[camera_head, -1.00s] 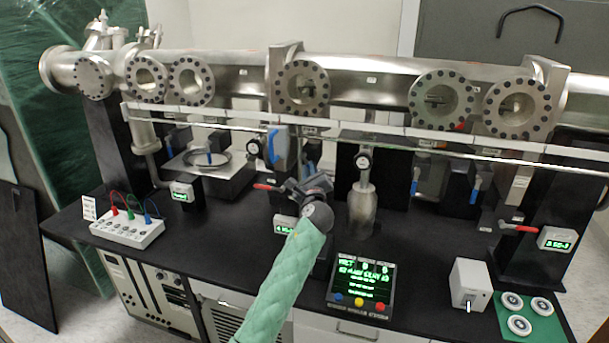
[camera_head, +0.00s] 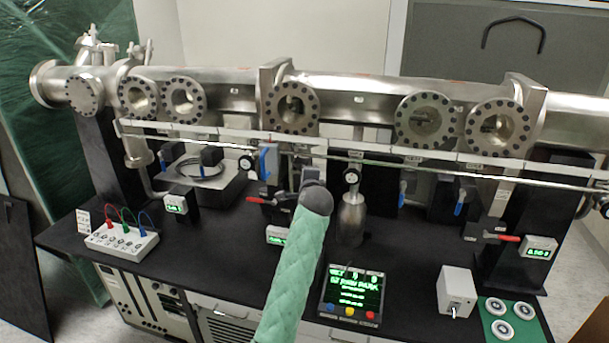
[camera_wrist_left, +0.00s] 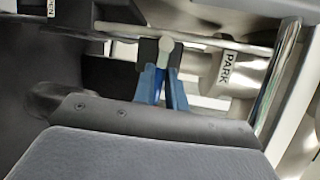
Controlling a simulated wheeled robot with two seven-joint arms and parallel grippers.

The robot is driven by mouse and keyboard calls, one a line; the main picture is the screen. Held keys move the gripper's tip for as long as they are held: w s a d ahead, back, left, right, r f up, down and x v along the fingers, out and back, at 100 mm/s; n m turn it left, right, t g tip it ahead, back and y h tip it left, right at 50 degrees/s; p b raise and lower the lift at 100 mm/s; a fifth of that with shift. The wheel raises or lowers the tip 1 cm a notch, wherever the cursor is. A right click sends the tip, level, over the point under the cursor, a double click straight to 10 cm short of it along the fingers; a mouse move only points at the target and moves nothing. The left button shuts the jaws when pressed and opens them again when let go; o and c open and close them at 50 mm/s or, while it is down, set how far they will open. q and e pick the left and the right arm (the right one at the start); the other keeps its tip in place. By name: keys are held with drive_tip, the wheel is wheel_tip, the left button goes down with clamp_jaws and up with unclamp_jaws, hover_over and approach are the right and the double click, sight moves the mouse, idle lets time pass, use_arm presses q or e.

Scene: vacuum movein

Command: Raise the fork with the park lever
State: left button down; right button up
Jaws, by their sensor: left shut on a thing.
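My left arm, in a green quilted sleeve, comes up from the bottom middle of the head view. Its gripper (camera_head: 311,176) is at the front of the beam line, largely hidden behind the dark wrist. In the left wrist view the blue fingers (camera_wrist_left: 162,90) are closed around a narrow blue lever (camera_wrist_left: 158,84), which I take for the park lever. A PARK label (camera_wrist_left: 228,68) is to the right. I cannot make out the fork. My right gripper is not in view.
A long rail (camera_head: 400,165) runs across the front of the steel tube. A red-handled lever (camera_head: 258,200) is left of my wrist, and a steel cylinder (camera_head: 351,220) stands close on the right. A control display (camera_head: 352,292) and a white switch box (camera_head: 457,291) are on the bench.

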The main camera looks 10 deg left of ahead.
use_arm(q)
drive_tip(key=shift+r+n+g+p, duration=0.35)
drive_tip(key=shift+n+p, duration=0.1)
drive_tip(key=shift+n, duration=0.25)
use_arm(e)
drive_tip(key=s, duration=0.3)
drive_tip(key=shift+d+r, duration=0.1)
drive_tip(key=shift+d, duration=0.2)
use_arm(q)
drive_tip(key=shift+a+r, duration=0.1)
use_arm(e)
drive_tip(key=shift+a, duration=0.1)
use_arm(q)
drive_tip(key=c, duration=1.4)
unclamp_jaws()
drive_tip(key=shift+c, duration=0.2)
drive_tip(key=b+v, duration=0.4)
drive_tip(key=v, duration=0.4)
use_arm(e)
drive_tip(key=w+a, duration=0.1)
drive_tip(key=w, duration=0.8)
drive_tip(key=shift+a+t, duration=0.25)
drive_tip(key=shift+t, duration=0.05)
